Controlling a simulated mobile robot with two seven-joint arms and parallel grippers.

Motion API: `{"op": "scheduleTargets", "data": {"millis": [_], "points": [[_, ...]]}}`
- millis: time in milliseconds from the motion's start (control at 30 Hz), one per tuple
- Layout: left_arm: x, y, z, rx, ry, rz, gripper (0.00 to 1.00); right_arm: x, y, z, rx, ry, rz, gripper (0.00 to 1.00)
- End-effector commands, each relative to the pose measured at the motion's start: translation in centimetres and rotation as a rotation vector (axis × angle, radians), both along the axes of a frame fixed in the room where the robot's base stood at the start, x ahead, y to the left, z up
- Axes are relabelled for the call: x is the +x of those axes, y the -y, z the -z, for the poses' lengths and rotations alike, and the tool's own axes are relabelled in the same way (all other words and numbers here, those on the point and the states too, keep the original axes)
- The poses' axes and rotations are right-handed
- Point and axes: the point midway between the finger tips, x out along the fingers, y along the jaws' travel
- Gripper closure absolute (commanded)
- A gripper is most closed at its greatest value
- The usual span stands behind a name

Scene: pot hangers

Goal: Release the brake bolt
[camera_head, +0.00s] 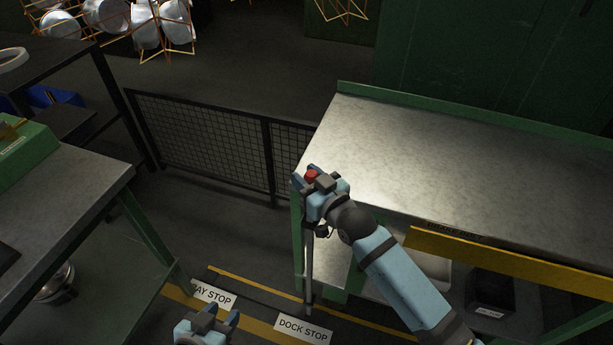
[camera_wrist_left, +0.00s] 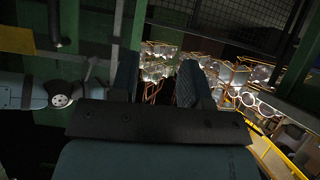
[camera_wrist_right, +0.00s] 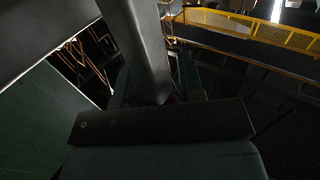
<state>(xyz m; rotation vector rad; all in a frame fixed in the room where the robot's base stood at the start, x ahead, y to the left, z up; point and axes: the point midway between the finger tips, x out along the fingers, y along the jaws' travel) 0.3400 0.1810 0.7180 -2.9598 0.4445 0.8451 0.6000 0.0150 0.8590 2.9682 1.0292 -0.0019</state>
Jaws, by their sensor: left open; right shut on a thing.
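My right gripper (camera_head: 312,184) is at the left end of the green-framed bench. It is shut at a red-topped part (camera_head: 311,174), seemingly the brake bolt's handle, mostly hidden by the fingers. A slim grey upright bar (camera_head: 308,265) shows below that gripper. In the right wrist view a broad grey bar (camera_wrist_right: 138,45) runs down between the fingers; I cannot tell how it joins the red part. My left gripper (camera_head: 207,318) is low at the bottom of the head view, above the floor stripes. It is open and empty; its spread fingers show in the left wrist view (camera_wrist_left: 158,85).
The bench (camera_head: 430,165) has a clear grey top and a yellow beam (camera_head: 500,262) along its front. Another bench (camera_head: 60,210) stands left. A mesh fence (camera_head: 210,140) lies behind. Floor plates read "DOCK STOP" (camera_head: 303,329) and, partly hidden, "AY STOP" (camera_head: 213,293).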

Motion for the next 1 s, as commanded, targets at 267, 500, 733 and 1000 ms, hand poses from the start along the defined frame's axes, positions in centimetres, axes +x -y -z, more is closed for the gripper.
{"op": "scheduleTargets", "data": {"millis": [267,500,733,1000], "points": [[-0.2,-0.3,-2.1,-0.007,-0.03,-0.011,0.57,0.0,0.0,-4.5,0.001,0.001,0.0,1.0],[-0.4,-0.4,-0.9,-0.007,-0.051,-0.018,0.57,0.1,0.0,-4.7,0.003,0.004,0.0,1.0],[-0.3,-0.3,-1.1,-0.009,-0.046,-0.02,0.57,0.1,0.0,-4.8,0.004,0.005,0.0,0.39],[-0.1,-0.3,-1.7,-0.012,-0.037,-0.02,0.57,0.0,0.0,-4.6,0.001,0.002,0.0,0.39]]}}
